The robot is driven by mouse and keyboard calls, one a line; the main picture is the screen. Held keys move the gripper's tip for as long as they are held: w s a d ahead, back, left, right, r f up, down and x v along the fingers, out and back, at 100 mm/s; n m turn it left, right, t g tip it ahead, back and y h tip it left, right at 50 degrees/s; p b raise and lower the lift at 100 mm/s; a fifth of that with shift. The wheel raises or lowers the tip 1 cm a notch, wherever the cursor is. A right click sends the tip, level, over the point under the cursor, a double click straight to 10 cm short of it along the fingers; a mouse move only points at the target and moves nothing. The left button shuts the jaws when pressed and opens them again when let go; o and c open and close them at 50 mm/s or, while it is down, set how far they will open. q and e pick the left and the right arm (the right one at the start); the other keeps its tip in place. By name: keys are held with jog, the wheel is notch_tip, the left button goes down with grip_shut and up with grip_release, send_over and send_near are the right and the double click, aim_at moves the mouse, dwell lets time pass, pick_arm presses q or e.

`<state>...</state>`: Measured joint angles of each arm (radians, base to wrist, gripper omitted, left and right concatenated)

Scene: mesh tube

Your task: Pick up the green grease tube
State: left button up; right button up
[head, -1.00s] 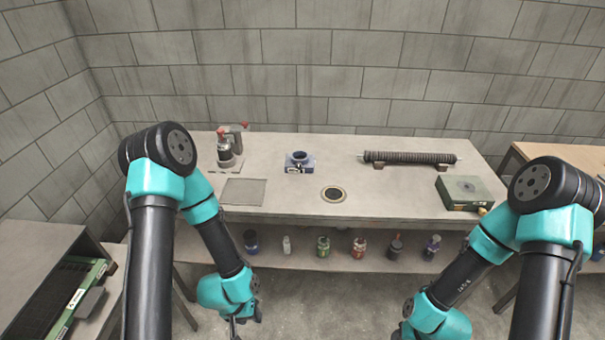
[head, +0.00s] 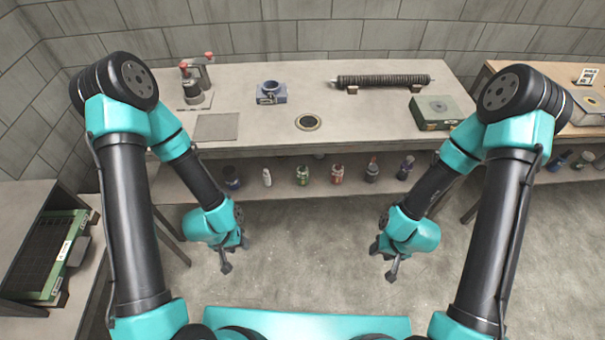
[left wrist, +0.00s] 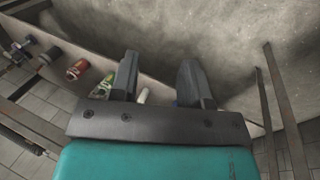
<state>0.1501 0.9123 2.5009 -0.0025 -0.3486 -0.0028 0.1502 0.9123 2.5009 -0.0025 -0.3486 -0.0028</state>
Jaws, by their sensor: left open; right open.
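A small green container (head: 303,174), the only green one in the row, stands on the lower shelf under the workbench; I cannot tell for sure that it is a grease tube. A green item also shows in the left wrist view (left wrist: 103,88), partly hidden by a finger. My left gripper (head: 226,266) hangs over the floor in front of the shelf, open and empty; its spread fingers show in the left wrist view (left wrist: 157,72). My right gripper (head: 391,276) also hangs over the floor, apart from the shelf, with nothing seen in it.
Beside the green container stand a white bottle (head: 267,177), a red jar (head: 337,174) and several others. The bench top (head: 245,158) overhangs the shelf (head: 320,193). A side table with a green-edged unit (head: 62,255) stands left. The floor (head: 310,260) between my grippers is clear.

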dwell(0.3)
pick_arm(q)
jog(key=o, duration=0.9)
